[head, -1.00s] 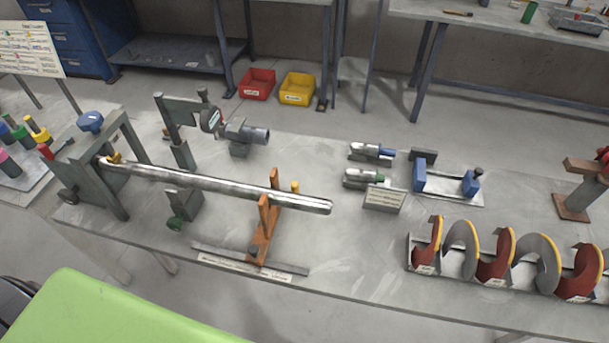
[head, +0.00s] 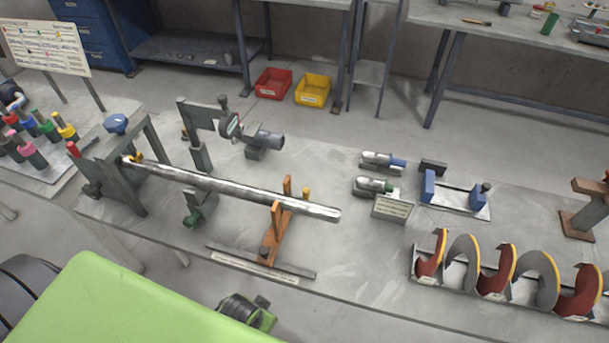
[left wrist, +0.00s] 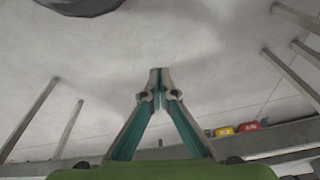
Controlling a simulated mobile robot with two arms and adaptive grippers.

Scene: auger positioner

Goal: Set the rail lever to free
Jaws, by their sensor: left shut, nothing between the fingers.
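A long steel shaft (head: 225,189) runs from a grey-green frame (head: 127,185) on the left to an orange rest (head: 278,232). The orange rest stands over a low grey rail (head: 300,273) near the table's front edge, with a dark knob-like part (head: 265,252) at its foot. My left gripper (left wrist: 157,75) is shut and empty in the left wrist view, away from these parts. My right gripper is not in view.
A dial gauge stand (head: 205,130), small cylindrical tools (head: 375,187), a blue-jawed fixture (head: 455,195) and an auger (head: 500,270) occupy the table (head: 350,250). Red (head: 273,84) and yellow (head: 313,90) bins sit on the floor behind. Bare tabletop lies between shaft and auger.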

